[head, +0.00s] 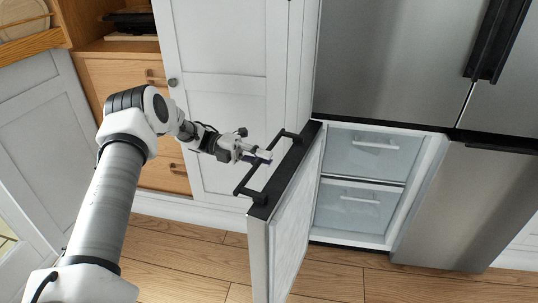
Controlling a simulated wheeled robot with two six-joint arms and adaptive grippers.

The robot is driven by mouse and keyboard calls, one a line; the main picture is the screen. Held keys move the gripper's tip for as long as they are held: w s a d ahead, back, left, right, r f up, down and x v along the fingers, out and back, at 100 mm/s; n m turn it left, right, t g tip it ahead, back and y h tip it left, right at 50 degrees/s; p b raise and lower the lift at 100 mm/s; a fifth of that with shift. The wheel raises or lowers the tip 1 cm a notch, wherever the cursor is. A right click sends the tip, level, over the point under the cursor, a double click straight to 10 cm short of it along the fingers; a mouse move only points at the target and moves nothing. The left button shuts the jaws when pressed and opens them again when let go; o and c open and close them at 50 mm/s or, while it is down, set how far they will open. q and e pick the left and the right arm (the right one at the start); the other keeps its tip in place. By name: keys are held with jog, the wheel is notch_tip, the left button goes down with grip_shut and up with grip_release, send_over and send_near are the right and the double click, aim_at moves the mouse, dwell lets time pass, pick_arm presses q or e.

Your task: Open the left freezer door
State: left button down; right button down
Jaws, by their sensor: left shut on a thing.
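The left freezer door (293,228) is the lower left door of the steel fridge. It stands wide open, swung out toward me, with its pale inner side facing right. Its black bar handle (249,176) is on the outer face, near the dark top edge. My left gripper (264,157) is at the middle of the bar and shut on the handle. The fingers hide a small part of the bar. My right gripper is not in view.
The open compartment shows two clear freezer drawers (357,206), both in place. The right freezer door (460,210) is shut, as are the upper fridge doors (385,65). White and wooden cabinets stand at the left. The wooden floor (340,280) around the door is clear.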

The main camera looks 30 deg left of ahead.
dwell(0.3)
pick_arm(q)
jog(key=c, duration=1.2)
grip_release()
jog(key=shift+w, duration=0.1)
jog(key=shift+o, duration=0.2)
jog(key=shift+a, duration=0.1)
jog(key=s+a, duration=0.1)
jog(key=a, duration=0.6)
jog(key=shift+a, duration=0.15)
jog(key=shift+s, duration=0.1)
